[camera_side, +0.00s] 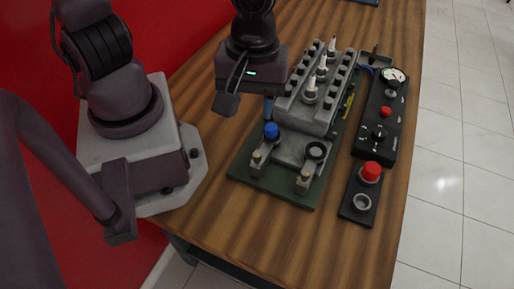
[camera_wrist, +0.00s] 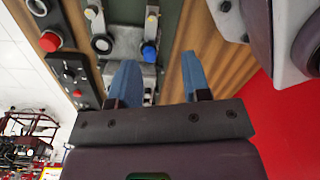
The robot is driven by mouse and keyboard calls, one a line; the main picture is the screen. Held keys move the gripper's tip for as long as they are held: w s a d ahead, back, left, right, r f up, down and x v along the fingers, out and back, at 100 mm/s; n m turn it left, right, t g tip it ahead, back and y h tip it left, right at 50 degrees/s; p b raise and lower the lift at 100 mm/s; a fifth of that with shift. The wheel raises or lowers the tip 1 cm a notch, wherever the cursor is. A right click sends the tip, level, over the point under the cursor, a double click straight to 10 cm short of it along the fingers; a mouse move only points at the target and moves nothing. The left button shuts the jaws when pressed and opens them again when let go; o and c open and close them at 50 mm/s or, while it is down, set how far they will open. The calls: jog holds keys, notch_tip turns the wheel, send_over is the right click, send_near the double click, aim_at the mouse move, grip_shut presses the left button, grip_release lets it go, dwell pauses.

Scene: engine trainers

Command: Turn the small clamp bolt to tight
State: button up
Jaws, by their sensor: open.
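The engine trainer is a grey block (camera_side: 303,112) on a green base plate (camera_side: 243,170). Two short posts at its front end carry small brass-coloured bolt heads, one at the left (camera_side: 257,156) and one at the right (camera_side: 305,173); I cannot tell which is the clamp bolt. In the wrist view these bolt heads show at the top, left (camera_wrist: 91,13) and right (camera_wrist: 151,18). A blue cap (camera_side: 271,131) stands behind the left post. My gripper (camera_wrist: 158,72) is open and empty, above the left side of the trainer, apart from both bolts.
A black ring (camera_side: 316,151) sits near the right post. Several white-tipped plugs (camera_side: 311,90) stand on the block. To the right are a black box with a red button (camera_side: 370,172) and a gauge panel (camera_side: 378,118). The wooden table (camera_side: 270,235) is clear in front.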

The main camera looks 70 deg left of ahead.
aim_at(257, 154)
jog(key=shift+w+a+f+n+t, duration=0.1)
jog(key=shift+w+f+n, duration=0.1)
jog(key=shift+f+n, duration=1.6)
jog(key=shift+w+a+f+n+t, duration=0.15)
jog(key=shift+f+n, duration=0.8)
jog(key=shift+f, duration=1.7)
jog(key=shift+w+d+f+n+t, duration=0.1)
jog(key=shift+w+f+n, duration=0.15)
jog(key=shift+f+n, duration=1.55)
jog(key=shift+f+m, duration=0.45)
jog(key=shift+a, duration=0.1)
grip_shut()
